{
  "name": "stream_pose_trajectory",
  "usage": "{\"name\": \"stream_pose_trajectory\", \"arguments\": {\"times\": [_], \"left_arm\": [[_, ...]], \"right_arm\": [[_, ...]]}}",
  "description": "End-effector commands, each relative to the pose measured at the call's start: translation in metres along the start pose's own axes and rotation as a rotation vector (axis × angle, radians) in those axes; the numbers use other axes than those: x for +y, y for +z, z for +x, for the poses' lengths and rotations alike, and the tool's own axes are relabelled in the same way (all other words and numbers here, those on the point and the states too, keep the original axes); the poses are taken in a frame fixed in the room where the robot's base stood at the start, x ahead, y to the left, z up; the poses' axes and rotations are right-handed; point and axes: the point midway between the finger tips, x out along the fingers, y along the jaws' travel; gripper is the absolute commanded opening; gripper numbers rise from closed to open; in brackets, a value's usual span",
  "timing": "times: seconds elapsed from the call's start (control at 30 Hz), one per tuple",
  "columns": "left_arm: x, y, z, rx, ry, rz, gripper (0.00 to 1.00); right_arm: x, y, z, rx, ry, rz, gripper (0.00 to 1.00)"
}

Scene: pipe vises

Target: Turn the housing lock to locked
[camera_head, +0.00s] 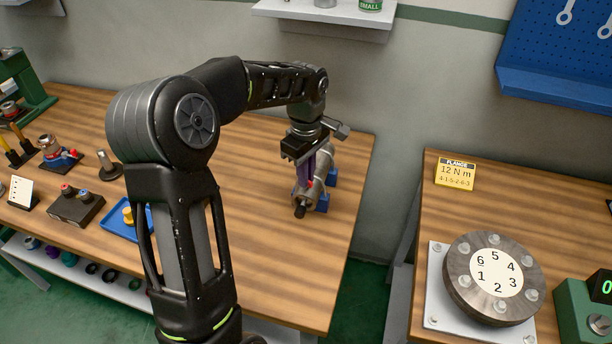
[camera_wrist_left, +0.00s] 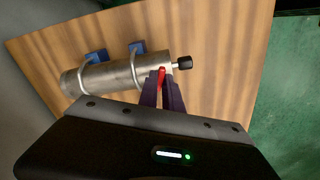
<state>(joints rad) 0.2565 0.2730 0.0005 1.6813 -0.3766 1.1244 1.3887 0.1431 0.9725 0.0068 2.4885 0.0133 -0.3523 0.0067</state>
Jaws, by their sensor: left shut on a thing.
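The housing is a grey metal cylinder (camera_wrist_left: 115,74) lying on the wooden bench, with a black-tipped stem at one end. It also shows in the head view (camera_head: 319,187), partly covered by my left gripper. A red lock lever (camera_wrist_left: 161,76) sits near the stem end of the housing. My left gripper (camera_wrist_left: 161,88) has its purple fingers close together on the red lever; in the head view the gripper (camera_head: 305,183) reaches down onto the housing from above. Any marks for the lock positions cannot be made out. My right gripper does not show.
Two blue clamps (camera_wrist_left: 137,48) hold the housing on the bench near the right edge. A blue tray (camera_head: 122,232) and a dark button box (camera_head: 76,207) stand to the left. A second bench at right carries a round flange (camera_head: 462,281). A gap separates the benches.

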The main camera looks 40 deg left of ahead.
Motion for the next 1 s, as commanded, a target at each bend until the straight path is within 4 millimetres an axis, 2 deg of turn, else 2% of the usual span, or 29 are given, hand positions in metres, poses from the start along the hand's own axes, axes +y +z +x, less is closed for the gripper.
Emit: {"name": "stream_pose_trajectory", "arguments": {"times": [1.0], "left_arm": [[0.0007,-0.0001,-0.0006,0.002,0.002,0.950,0.00]], "right_arm": [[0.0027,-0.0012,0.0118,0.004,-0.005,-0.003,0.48]]}}
